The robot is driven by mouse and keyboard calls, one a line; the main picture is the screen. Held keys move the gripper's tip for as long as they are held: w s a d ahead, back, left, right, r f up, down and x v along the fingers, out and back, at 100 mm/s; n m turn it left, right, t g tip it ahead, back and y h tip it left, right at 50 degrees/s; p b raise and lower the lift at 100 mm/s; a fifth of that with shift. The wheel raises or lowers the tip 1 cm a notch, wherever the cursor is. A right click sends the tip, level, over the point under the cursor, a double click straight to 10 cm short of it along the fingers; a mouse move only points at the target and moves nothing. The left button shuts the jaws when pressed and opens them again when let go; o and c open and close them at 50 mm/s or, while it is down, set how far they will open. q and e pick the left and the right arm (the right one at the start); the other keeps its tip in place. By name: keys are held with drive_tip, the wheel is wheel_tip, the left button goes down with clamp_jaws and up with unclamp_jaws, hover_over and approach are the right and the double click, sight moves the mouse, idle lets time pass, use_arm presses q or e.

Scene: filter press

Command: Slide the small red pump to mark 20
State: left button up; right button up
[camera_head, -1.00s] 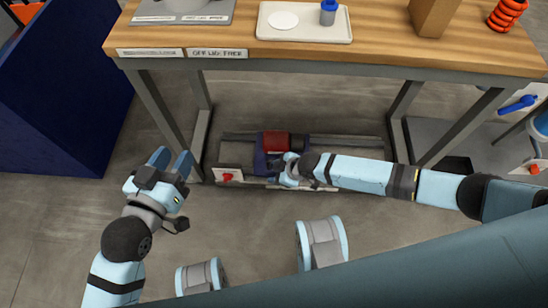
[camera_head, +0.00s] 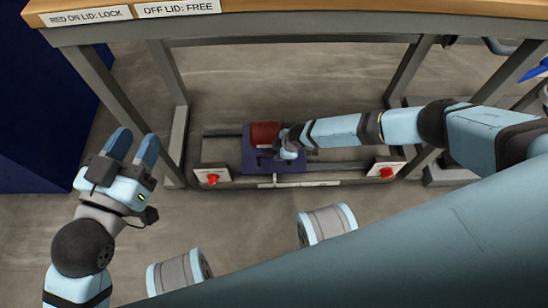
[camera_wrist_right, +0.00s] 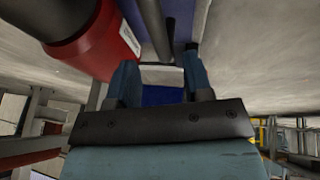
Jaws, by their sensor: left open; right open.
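The small red pump (camera_head: 265,134) sits on a blue carriage plate (camera_head: 290,166) on a low rail frame under the bench. A pale strip (camera_head: 300,184) runs along the frame's front; I cannot read any marks. My right gripper (camera_head: 278,150) is at the pump's front right, over the plate, and partly hides it. In the right wrist view the fingers (camera_wrist_right: 160,82) are apart, with the red pump (camera_wrist_right: 100,42) at upper left and a dark rod (camera_wrist_right: 170,38) just ahead; contact is unclear. My left gripper (camera_head: 134,148) is open and empty, left of the frame.
Red knobs on white plates mark the frame's left end (camera_head: 212,178) and right end (camera_head: 386,171). Bench legs (camera_head: 172,110) stand at both sides, and the bench top (camera_head: 300,22) is above. A blue cabinet (camera_head: 35,125) is at the left. Floor in front of the frame is partly free.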

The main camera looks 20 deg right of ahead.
sight(274, 155)
drive_tip(key=b+x, duration=0.1)
drive_tip(key=x, duration=0.2)
drive_tip(key=shift+f, duration=0.25)
use_arm(q)
drive_tip(key=shift+w+a+r+m+t+h+b, duration=0.15)
drive_tip(key=shift+w+a+m+t+h+b, duration=0.15)
drive_tip(key=shift+m, duration=0.25)
drive_tip(key=shift+w+a+r+m+t+h+b, duration=0.15)
drive_tip(key=shift+w+m+t+b, duration=0.2)
drive_tip(key=shift+m, duration=0.2)
use_arm(e)
drive_tip(key=shift+w+a+f, duration=0.25)
drive_tip(key=shift+w+f, duration=0.05)
drive_tip(key=shift+f, duration=0.2)
clamp_jaws()
drive_tip(key=shift+s+d, duration=0.1)
